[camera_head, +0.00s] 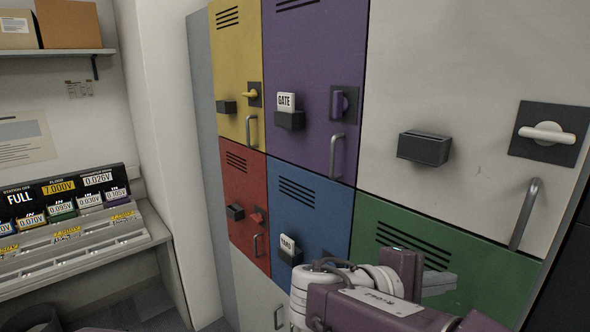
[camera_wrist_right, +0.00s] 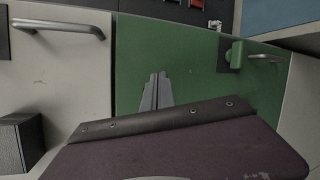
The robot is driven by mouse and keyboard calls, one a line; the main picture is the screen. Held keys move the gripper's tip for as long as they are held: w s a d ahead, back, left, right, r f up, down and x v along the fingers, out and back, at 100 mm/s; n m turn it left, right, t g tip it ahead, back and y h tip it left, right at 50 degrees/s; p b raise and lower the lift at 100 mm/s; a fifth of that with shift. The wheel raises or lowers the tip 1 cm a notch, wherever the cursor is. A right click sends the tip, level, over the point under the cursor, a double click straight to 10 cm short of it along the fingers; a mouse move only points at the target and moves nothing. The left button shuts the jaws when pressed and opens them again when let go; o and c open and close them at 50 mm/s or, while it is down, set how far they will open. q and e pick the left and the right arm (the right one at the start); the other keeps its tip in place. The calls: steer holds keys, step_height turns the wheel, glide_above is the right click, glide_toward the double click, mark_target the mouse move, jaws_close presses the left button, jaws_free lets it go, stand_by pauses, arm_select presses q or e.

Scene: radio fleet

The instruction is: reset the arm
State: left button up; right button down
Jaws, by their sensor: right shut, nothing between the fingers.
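My right gripper (camera_head: 438,284) is at the lower right of the head view, in front of the green locker door (camera_head: 390,215). The right wrist view shows its fingers (camera_wrist_right: 156,92) close together, with nothing between them, against the green door. Part of my purple right arm hides the lower part of that door in the head view. My left gripper is not in either view.
The lockers have yellow (camera_head: 236,60), purple (camera_head: 310,60), red (camera_head: 243,190), blue (camera_head: 308,205) and white (camera_head: 450,60) doors with protruding handles. A station counter (camera_head: 150,225) with several small displays stands at the left. A shelf (camera_head: 60,52) holds boxes.

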steer(key=s+d+f+m+g+y, duration=0.1)
steer(key=s+d+f+g+y, duration=0.15)
steer(key=f, duration=0.45)
steer(key=s+d+f+m+g+y, duration=0.1)
steer(key=s+d+f+g, duration=0.25)
steer(key=f, duration=0.35)
steer(key=s+a+f+m+g+y, duration=0.1)
steer(key=s+a+f+m+y, duration=0.15)
steer(key=f, duration=0.35)
steer(key=s+a+f+m+g+y, duration=0.1)
steer(key=s+f+y, duration=0.25)
steer(key=f, duration=0.25)
steer(key=w+a+f+m+t+y, duration=0.3)
steer(key=w+a+f+t+y, duration=0.1)
steer(key=a, duration=0.5)
steer(key=shift+w+f+y, duration=0.35)
steer(key=shift+w+f, duration=0.25)
steer(key=shift+f, duration=0.2)
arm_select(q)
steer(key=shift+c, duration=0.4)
